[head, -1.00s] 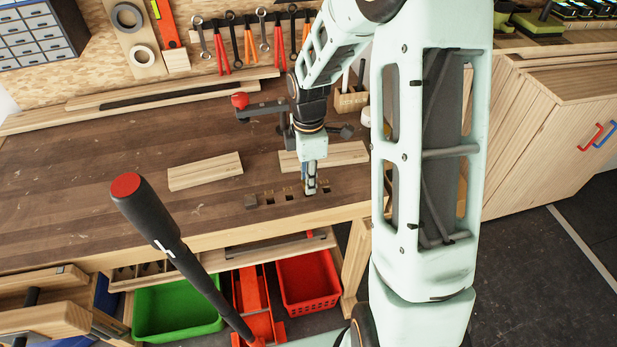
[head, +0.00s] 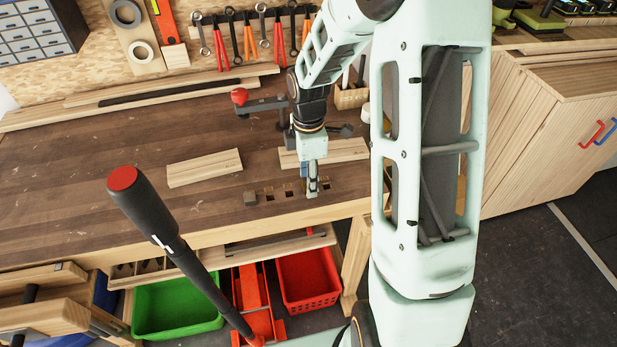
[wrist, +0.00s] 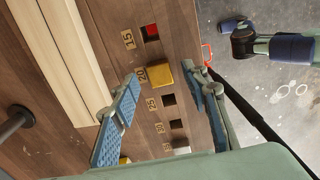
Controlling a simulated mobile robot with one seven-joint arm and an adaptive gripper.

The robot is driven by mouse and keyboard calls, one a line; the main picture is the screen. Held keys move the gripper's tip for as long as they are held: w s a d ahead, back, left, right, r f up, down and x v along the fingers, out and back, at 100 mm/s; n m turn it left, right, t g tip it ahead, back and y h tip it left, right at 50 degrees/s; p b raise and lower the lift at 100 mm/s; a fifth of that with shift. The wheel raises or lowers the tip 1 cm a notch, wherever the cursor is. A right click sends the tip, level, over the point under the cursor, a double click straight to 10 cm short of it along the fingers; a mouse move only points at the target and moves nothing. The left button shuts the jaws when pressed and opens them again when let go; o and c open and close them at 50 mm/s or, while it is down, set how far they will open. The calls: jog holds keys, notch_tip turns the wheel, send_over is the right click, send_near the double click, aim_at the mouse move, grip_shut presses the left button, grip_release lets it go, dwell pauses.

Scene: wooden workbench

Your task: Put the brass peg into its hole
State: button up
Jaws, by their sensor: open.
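The brass peg (wrist: 163,73) shows in the wrist view as a yellow square block at the hole place marked 20. Its top and a strip of one side show; how deep it sits I cannot tell. My gripper (wrist: 165,78) is open, with one blue-padded finger on each side of the peg and visible gaps. In the head view my gripper (head: 312,193) is low over the row of holes near the bench's front edge, and hides the peg there.
A grey block (head: 250,198) stands at the row's left end. A second yellow piece (wrist: 125,160) is partly hidden by a finger. Pale boards (head: 205,168) lie on the bench (head: 110,200). A clamp with a red knob (head: 240,96) stands behind.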

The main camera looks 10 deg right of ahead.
notch_tip(320, 180, up, 12)
dwell(0.6)
